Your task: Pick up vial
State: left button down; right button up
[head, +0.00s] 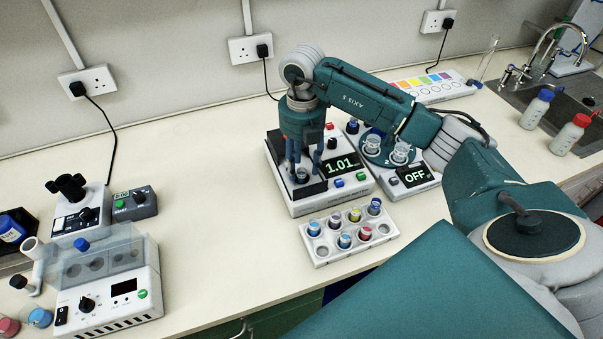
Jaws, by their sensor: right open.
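My right gripper (304,166) points straight down over the black well of a white device (306,206) whose display reads 1.01. Its fingers are open, on either side of a small dark-topped vial (301,175) in the well. I cannot tell whether the fingers touch it. A white rack (322,257) in front of the device holds several vials with blue, yellow and red contents or caps, and some of its holes are empty. My left gripper is not in view.
A second device with an OFF display (415,175) stands right of the first, partly behind my arm. At the left are a clear-lidded machine (110,300) and a small grey box (133,203). A sink (545,95) and two bottles are at the right.

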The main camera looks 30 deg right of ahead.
jog(key=shift+f, duration=1.2)
jog(key=c, duration=1)
jog(key=shift+r, duration=0.2)
